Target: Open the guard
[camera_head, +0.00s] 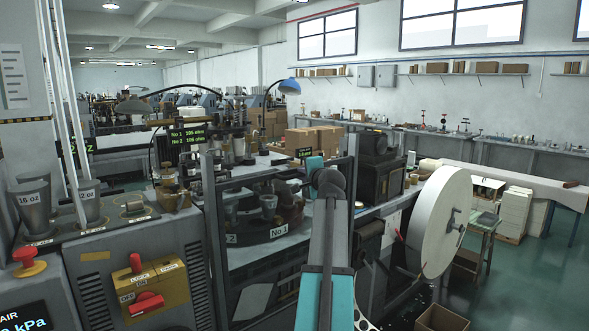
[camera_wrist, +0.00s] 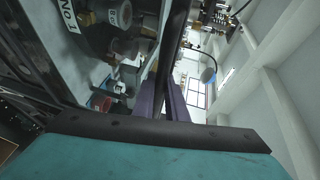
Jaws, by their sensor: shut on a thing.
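The guard (camera_head: 258,177) is a dark-framed clear panel on the front of the forming machine, in the middle of the head view. The turret labelled No 1 (camera_head: 278,231) shows through it. My arm crosses the guard's right part and hides my gripper in the head view. In the wrist view my gripper (camera_wrist: 172,98) has its purple fingers shut on a dark upright bar (camera_wrist: 177,45), which looks like part of the guard's frame. The exact grip point is partly hidden. How far the guard stands open cannot be told.
A control panel with a red knob on a yellow box (camera_head: 146,303) stands at the left, with a red button (camera_head: 29,257) beside it. A large white paper roll (camera_head: 440,222) is close on the right. A cardboard box (camera_head: 441,319) is at the bottom right. Green floor is free beyond.

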